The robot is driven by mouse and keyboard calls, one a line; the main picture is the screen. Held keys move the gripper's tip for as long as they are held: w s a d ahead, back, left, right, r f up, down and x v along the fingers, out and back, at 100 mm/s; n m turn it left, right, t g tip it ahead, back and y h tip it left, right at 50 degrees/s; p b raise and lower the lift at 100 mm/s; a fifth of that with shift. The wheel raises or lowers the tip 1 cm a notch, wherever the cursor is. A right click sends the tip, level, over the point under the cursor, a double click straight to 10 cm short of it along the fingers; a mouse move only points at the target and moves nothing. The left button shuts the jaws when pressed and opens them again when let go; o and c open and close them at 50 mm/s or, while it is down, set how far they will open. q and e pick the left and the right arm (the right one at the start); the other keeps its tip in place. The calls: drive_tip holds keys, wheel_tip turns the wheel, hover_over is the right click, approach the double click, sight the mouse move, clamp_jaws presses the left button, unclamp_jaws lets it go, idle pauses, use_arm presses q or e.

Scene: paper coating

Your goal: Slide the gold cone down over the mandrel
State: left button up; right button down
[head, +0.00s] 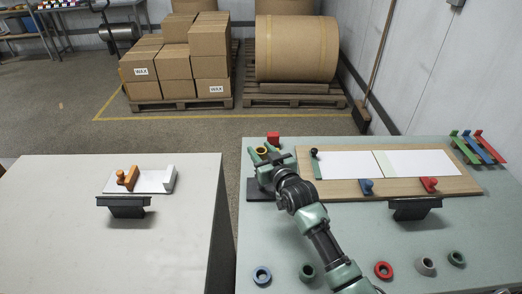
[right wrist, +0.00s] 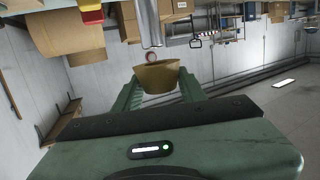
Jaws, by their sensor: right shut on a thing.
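My right gripper (head: 268,157) reaches over the back left of the right-hand table. It is shut on the gold cone (right wrist: 158,78), which sits between its two green fingers in the right wrist view. In the head view only a small yellow part of the cone (head: 261,150) shows between the fingers. A pale grey post (right wrist: 151,24), which looks like the mandrel, appears just beyond the cone in the wrist view. I cannot tell whether they touch. In the head view the gripper hides the mandrel. My left gripper is not in view.
A dark base (head: 257,195) lies under my right gripper. A red block (head: 273,138) stands just behind it. A wooden board (head: 455,185) with white sheets lies to the right. Several rings, including a red one (head: 383,270), lie along the front. The left table (head: 60,220) is mostly clear.

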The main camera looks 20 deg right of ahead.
drive_tip(key=shift+f+b, duration=1.3)
drive_tip(key=shift+f, duration=0.75)
drive_tip(key=c, duration=0.7)
unclamp_jaws()
drive_tip(key=shift+c, duration=0.2)
drive_tip(key=b+v, duration=0.1)
drive_tip(key=v, duration=0.7)
